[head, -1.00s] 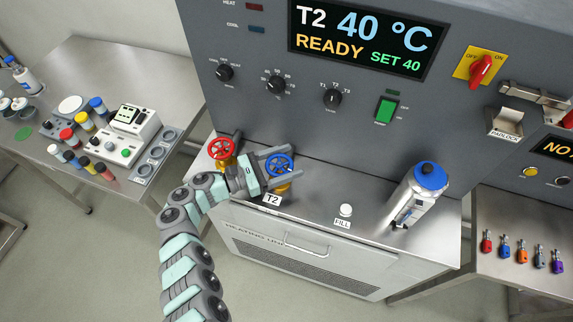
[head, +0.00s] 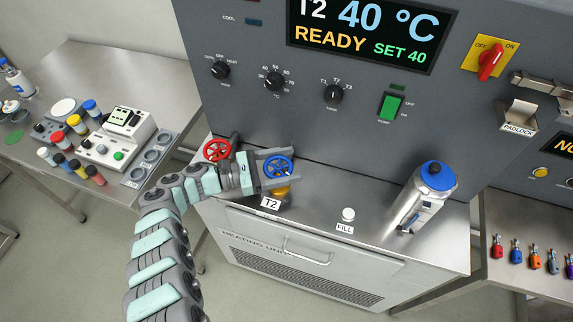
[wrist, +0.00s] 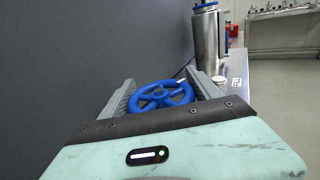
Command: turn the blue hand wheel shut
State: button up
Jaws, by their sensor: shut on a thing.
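The blue hand wheel (head: 278,167) sits on a brass valve above the T2 label (head: 271,203), on the steel top of the heating unit. My gripper (head: 277,167) reaches in from the left, with one finger on the far side of the wheel and one on the near side. In the wrist view, the blue wheel (wrist: 162,95) lies flat between the two grey fingers, which are shut on its rim. A white mark shows on the rim's far right. The near finger hides part of the valve body.
A red hand wheel (head: 217,150) stands just left of the blue one, close to my wrist. A white fill cap (head: 348,214) and a steel canister with a blue lid (head: 428,195) stand to the right. The grey control panel (head: 240,110) rises behind.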

aim_at(287, 164)
jog(key=o, duration=1.4)
jog(key=shift+c, duration=0.2)
notch_tip(287, 164, up, 20)
jog(key=p, duration=0.5)
jog(key=shift+p, duration=0.35)
